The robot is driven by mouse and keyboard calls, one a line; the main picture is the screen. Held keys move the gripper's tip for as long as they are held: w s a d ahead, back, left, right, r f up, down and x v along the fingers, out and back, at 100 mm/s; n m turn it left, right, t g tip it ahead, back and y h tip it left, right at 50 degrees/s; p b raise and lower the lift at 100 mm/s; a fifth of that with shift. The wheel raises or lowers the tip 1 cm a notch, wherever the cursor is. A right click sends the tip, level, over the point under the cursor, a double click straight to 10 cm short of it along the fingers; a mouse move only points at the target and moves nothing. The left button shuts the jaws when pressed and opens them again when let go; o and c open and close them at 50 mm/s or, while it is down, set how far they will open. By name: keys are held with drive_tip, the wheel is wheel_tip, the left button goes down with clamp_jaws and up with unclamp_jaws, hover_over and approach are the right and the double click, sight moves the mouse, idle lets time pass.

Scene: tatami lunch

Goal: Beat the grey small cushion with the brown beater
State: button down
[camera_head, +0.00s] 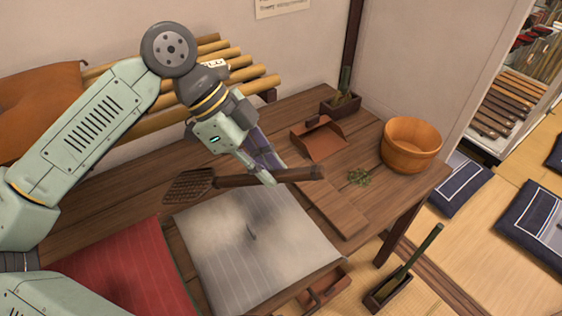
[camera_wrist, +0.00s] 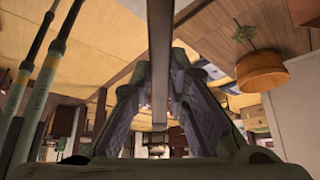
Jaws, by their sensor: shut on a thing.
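The grey small cushion (camera_head: 215,270) lies flat on the wooden table, with a smudgy darker patch around its middle. The brown beater (camera_head: 190,186) is held above the cushion's far edge, its flat woven head to the left and its handle (camera_head: 305,174) to the right. My gripper (camera_head: 268,178) is shut on the handle. In the wrist view the handle (camera_wrist: 160,60) runs up the middle between the purple-padded fingers of my gripper (camera_wrist: 158,105). The beater appears clear of the cushion, though the exact height is hard to tell.
A red cushion (camera_head: 140,268) lies left of the grey one on the table (camera_head: 120,200). Bamboo poles (camera_head: 255,85) lie behind.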

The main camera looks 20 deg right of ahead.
drive_tip(key=shift+w+a+r, duration=0.1)
drive_tip(key=shift+a, duration=0.05)
wheel_tip(320, 180, down, 8)
drive_tip(key=b, duration=0.8)
wheel_tip(320, 180, up, 9)
drive_tip(key=p, duration=0.6)
drive_tip(key=shift+f, duration=0.35)
drive_tip(key=shift+f, duration=0.15)
